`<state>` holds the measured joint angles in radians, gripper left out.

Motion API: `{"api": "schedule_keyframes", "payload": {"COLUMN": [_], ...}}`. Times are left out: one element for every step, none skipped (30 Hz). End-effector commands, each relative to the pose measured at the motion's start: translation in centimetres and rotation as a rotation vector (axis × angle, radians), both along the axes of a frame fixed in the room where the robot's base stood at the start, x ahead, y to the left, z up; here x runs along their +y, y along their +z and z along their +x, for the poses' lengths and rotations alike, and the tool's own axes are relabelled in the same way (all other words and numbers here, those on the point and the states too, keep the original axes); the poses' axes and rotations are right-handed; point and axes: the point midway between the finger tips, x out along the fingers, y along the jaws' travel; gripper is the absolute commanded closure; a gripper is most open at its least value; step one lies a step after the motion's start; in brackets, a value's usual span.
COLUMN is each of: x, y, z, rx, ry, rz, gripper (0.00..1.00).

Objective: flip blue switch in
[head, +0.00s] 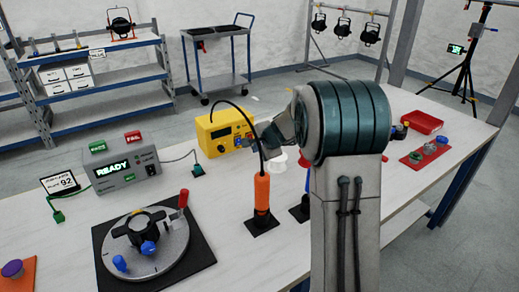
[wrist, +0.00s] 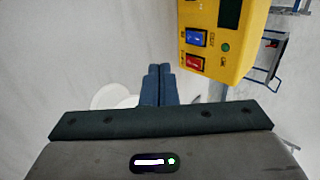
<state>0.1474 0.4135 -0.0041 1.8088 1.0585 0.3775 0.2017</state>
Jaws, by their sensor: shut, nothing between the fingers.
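The yellow box (head: 212,130) stands on the bench in the head view, with a cable arching over it. In the wrist view the yellow box (wrist: 245,55) fills the upper right. The blue switch (wrist: 196,38) is on its face, beside a red switch (wrist: 194,63) and a round green button (wrist: 225,47). My gripper (wrist: 159,70) is shut and empty, its fingertips left of the switches and apart from them in the picture. In the head view my arm hides much of the gripper, just right of the yellow box.
An orange cylinder (head: 262,195) stands upright in front of the box. A grey READY unit (head: 125,168) and a round turntable (head: 170,250) are to the left. A red tray (head: 424,122) and a red panel (head: 425,153) are at the right.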

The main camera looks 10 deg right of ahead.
Motion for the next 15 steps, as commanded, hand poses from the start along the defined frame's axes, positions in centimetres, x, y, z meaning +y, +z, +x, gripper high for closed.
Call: {"api": "schedule_keyframes", "payload": {"x": [-0.17,-0.24,-0.31,-0.36,-0.38,-0.42,-0.44,-0.45,-0.45,-0.45,-0.45,-0.45,-0.45,-0.45,-0.44], "y": [0.25,0.40,0.56,0.62,0.67,0.69,0.71,0.73,0.74,0.74,0.74,0.75,0.74,0.74,0.75], "z": [-0.43,-0.63,-0.83,-0.95,-1.06,-1.17,-1.23,-1.26,-1.27,-1.27,-1.27,-1.27,-1.26,-1.26,-1.25], "rx": [0.000,0.000,-0.001,0.000,0.000,0.001,0.001,0.001,0.001,0.001,0.001,0.001,0.001,0.001,0.001], "ry": [-0.001,-0.001,-0.001,-0.001,-0.001,-0.001,-0.001,-0.001,-0.001,-0.001,-0.001,-0.001,-0.001,-0.001,-0.001], "rz": [0.001,0.001,0.001,0.001,0.001,0.000,0.000,0.000,0.000,0.000,0.000,0.000,0.000,0.000,0.000], "gripper": [1.00,1.00,1.00,1.00,1.00,1.00,1.00,1.00,1.00,1.00,1.00,1.00,1.00,1.00,1.00]}}
